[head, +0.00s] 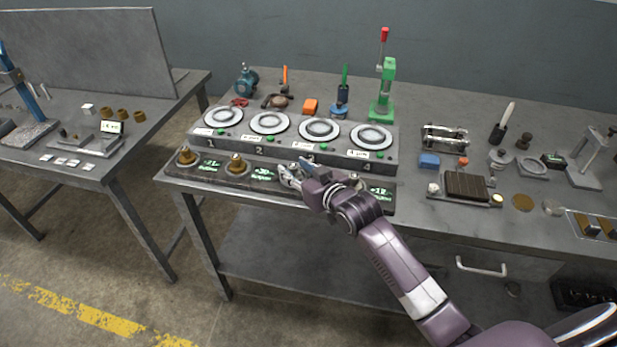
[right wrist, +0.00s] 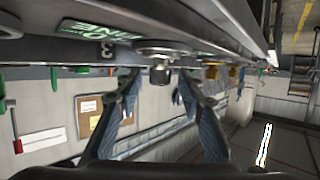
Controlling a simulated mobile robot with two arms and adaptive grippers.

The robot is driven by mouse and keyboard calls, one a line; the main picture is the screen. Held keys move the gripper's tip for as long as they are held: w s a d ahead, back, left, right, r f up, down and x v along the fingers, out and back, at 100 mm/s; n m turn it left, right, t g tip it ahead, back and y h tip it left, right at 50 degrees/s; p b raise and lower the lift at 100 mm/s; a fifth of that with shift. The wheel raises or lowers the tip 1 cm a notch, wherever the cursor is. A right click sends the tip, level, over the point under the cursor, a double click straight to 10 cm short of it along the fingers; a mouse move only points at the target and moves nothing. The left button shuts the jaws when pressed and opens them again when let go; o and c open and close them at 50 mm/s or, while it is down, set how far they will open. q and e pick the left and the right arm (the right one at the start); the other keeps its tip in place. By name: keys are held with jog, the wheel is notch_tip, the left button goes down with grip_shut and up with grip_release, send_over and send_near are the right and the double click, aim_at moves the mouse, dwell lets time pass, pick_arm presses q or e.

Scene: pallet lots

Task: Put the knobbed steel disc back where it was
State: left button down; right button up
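The knobbed steel disc (right wrist: 160,52) shows in the right wrist view, its knob pointing toward my fingers. It sits against the dark strip beside a "3" mark and a green sign. In the head view the disc is largely hidden by my right gripper (head: 289,175), which is over the front strip (head: 222,178). In the wrist view my right gripper (right wrist: 157,92) is open, with a finger on each side of the knob and gaps showing. Whether the fingertips reach past the knob is unclear. My left gripper is not in view.
Two brass knobbed discs (head: 187,155) (head: 237,165) sit on the strip at left. Behind is a raised block (head: 290,147) with several round plates, numbered 1 to 4. A green press (head: 386,95) stands behind it. Trays and small parts crowd the bench's right side.

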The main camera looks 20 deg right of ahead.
jog(key=v, duration=1)
jog(key=shift+s+r+b, duration=0.15)
jog(key=shift+s+b, duration=0.1)
jog(key=shift+b, duration=0.05)
jog(key=s+a+f+g+h, duration=0.1)
jog(key=s+f+g, duration=0.65)
jog(key=s, duration=0.75)
jog(key=s+a+f+g+h, duration=0.15)
jog(key=s+f+g, duration=0.25)
jog(key=s+f, duration=1.05)
jog(key=f, duration=1)
jog(key=s+f, duration=0.2)
jog(key=f, duration=1)
jog(key=s+d+f+g, duration=0.1)
jog(key=s+d+f, duration=0.1)
jog(key=s+f, duration=0.6)
jog(key=s+d+f+g, duration=0.1)
jog(key=s+d+f, duration=0.1)
jog(key=s+f, duration=0.6)
jog(key=shift+s, duration=0.65)
